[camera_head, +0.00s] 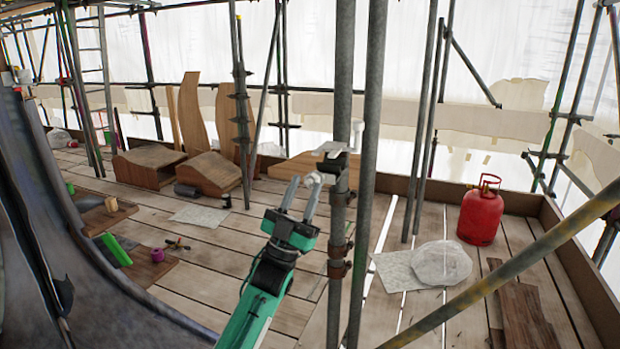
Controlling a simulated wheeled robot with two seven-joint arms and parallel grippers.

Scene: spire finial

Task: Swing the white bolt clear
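A pale, plate-like coupler (332,150) sits on the upright grey scaffold tube right of centre. A short white upright piece (357,132) stands at its right side. A small white rounded end (314,179) sticks out left of the tube, below the plate; I cannot tell which white piece is the bolt. My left gripper (306,182), on a green arm, reaches up from below. Its two grey fingers are spread apart, with the tips right at the white rounded end. I cannot tell if they touch it. My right gripper is out of view.
A second tube (368,180) stands close to the right of the coupler's tube. A slanting pole (510,268) crosses the lower right. A red gas bottle (481,212) stands at the right. Brown wooden blocks (208,173) lie on the planks at left. The planks between are mostly clear.

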